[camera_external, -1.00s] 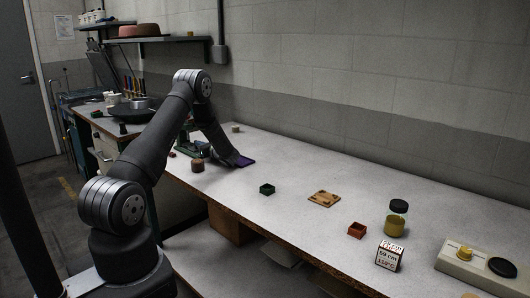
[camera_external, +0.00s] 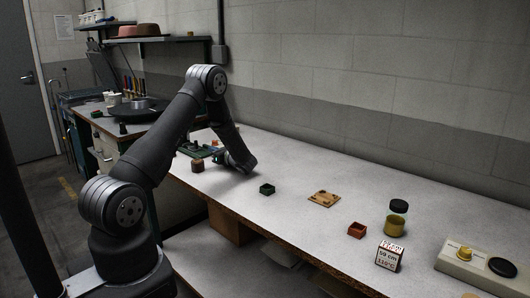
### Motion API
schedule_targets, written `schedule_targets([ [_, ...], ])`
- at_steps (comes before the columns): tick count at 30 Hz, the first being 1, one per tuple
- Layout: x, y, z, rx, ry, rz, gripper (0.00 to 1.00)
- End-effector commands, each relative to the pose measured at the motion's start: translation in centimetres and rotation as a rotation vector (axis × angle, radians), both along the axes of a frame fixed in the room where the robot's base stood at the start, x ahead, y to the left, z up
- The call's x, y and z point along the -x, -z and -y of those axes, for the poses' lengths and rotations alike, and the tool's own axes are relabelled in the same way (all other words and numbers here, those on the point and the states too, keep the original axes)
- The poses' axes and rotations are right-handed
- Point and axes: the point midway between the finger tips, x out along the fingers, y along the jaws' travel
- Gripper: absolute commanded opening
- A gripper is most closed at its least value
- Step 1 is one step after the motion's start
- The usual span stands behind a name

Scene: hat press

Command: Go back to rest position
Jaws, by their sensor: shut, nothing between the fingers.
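My gripper (camera_external: 222,157) is small and dark at the end of the wrist, close to a green device (camera_external: 197,149) on the bench. It is shut and holds nothing; its fingers are hard to make out. A brown cylinder (camera_external: 198,166) stands just left of it. The purple piece is not clearly visible now; my arm may hide it.
On the bench to the right are a green box (camera_external: 267,189), a wooden board (camera_external: 324,199), an orange box (camera_external: 357,230), a yellow jar (camera_external: 396,225), a label block (camera_external: 389,256) and a control box (camera_external: 480,266). The wall (camera_external: 370,70) runs behind. Room above the bench is clear.

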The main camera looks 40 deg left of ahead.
Motion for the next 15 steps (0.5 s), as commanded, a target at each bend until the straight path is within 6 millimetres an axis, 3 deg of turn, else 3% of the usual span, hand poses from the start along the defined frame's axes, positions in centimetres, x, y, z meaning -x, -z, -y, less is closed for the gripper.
schedule_targets([
  [10,0.0,0.0,-0.3,0.000,-0.001,0.000,0.00],
  [15,0.0,0.0,-1.6,0.001,-0.001,0.001,0.00],
])
